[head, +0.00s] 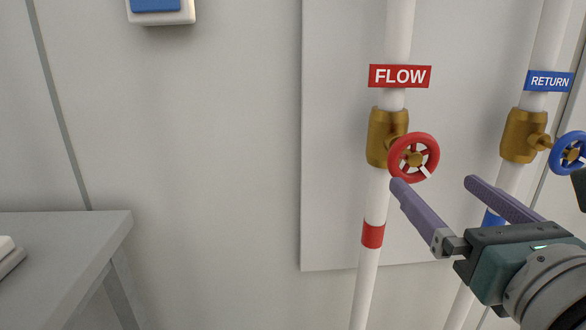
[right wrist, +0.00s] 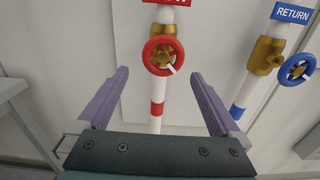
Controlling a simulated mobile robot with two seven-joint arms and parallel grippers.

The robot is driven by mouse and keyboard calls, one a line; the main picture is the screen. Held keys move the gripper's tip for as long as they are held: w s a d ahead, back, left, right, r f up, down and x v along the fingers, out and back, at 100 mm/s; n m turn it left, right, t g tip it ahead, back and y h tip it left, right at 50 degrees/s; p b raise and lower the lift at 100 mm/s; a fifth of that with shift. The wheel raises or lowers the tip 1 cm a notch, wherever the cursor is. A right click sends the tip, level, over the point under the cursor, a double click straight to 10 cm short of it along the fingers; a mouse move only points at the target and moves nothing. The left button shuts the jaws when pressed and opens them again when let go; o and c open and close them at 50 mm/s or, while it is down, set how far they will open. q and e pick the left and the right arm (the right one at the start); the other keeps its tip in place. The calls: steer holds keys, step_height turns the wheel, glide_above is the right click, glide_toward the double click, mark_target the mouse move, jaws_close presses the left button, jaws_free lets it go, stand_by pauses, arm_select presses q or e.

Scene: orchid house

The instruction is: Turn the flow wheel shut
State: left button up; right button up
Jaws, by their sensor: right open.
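The flow wheel (head: 432,155) is a red handwheel with a brass hub on a brass valve (head: 379,138), on a white pipe under a red FLOW label (head: 400,76). In the right wrist view the flow wheel (right wrist: 163,56) sits beyond the fingertips, between the two fingers' lines. My right gripper (head: 433,182) is open and empty, its purple fingers spread wide, just below and in front of the wheel in the head view. The right wrist view also shows both fingers (right wrist: 160,78) apart with nothing between them. My left gripper is in neither view.
A blue return wheel (head: 570,153) on a second brass valve (head: 522,135) stands to the right, under a blue RETURN label (head: 549,81). A grey table (head: 75,230) is at the lower left. A blue-and-white box (head: 160,10) is on the wall.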

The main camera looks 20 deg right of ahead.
mark_target(417, 162)
steer(key=x, duration=0.7)
steer(key=shift+w+d+r, duration=0.1)
steer(key=shift+w+d, duration=0.25)
steer(key=shift+d, duration=0.05)
steer(key=shift+w+d, duration=0.15)
steer(key=shift+w, duration=0.55)
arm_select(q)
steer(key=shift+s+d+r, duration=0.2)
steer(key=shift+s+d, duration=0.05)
arm_select(e)
steer(key=shift+c, duration=0.4)
steer(key=c, duration=1)
